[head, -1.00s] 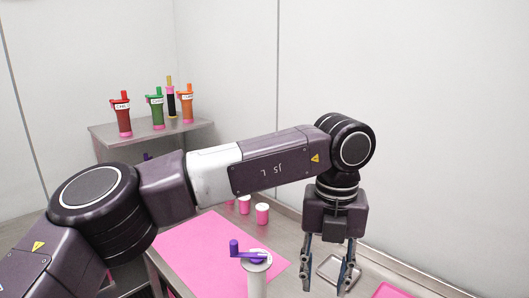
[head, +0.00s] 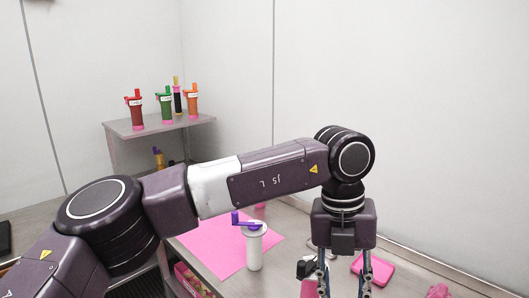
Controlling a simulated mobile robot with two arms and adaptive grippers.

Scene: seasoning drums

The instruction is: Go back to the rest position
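My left gripper (head: 343,282) hangs straight down at the lower right of the head view, at the end of my purple-grey arm. Its two fingers are spread apart, with no object visible between them; the tips run down to the picture's bottom edge. It is to the right of a white cylinder (head: 254,251) with a purple crank (head: 240,220) on top, apart from it. My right gripper is not in view.
A metal shelf (head: 125,131) at back left holds red (head: 136,109), green (head: 166,104), orange (head: 192,100) and dark (head: 177,101) drums. A pink mat (head: 222,250) lies on the table. A pink tray (head: 374,269) sits behind the gripper. Plain walls stand behind.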

